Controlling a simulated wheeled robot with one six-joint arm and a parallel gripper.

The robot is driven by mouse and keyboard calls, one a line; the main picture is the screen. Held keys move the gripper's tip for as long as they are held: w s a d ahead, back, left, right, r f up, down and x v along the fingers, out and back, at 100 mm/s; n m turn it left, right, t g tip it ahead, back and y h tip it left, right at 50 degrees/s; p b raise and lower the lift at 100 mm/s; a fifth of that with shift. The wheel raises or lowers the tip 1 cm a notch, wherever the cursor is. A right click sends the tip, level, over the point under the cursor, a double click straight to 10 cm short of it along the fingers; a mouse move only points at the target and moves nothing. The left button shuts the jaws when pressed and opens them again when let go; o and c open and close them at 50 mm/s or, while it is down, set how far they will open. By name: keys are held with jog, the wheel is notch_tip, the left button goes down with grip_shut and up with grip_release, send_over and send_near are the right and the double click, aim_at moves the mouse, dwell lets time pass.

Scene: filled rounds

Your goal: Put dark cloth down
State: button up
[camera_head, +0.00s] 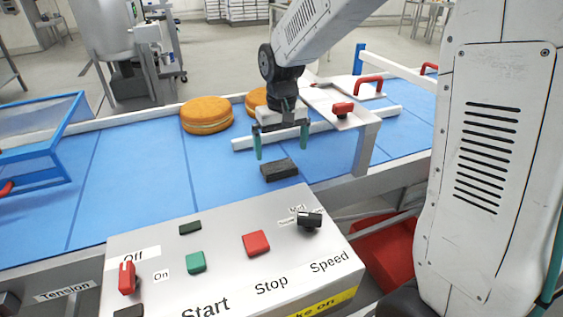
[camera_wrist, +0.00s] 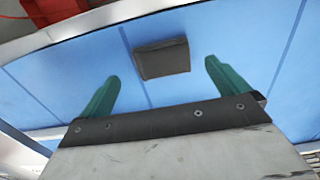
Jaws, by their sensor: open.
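The dark cloth (camera_head: 279,170) is a small folded block lying on the blue conveyor belt (camera_head: 130,185), near the belt's front edge behind the control box. My gripper (camera_head: 282,148) is over the belt just behind and above the cloth, with its two green fingers apart and nothing between them. In the wrist view the cloth (camera_wrist: 161,58) lies flat on the blue belt, beyond the open fingertips (camera_wrist: 162,74) and apart from both.
A control box (camera_head: 230,245) with switches and a knob stands in front of the belt. Round filled cakes (camera_head: 206,114) sit on the belt behind. A white guide rail (camera_head: 318,127) and a metal bridge (camera_head: 345,108) are close to my gripper. A blue-framed chute (camera_head: 40,140) is at left.

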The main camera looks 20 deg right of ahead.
jog(key=s+d+r, duration=0.2)
jog(key=s+r, duration=0.9)
jog(key=s, duration=0.5)
jog(key=s+f+t, duration=0.1)
jog(key=s, duration=1.1)
jog(key=shift+s+d+f, duration=0.3)
jog(key=shift+d+f, duration=0.05)
jog(key=shift+d, duration=0.1)
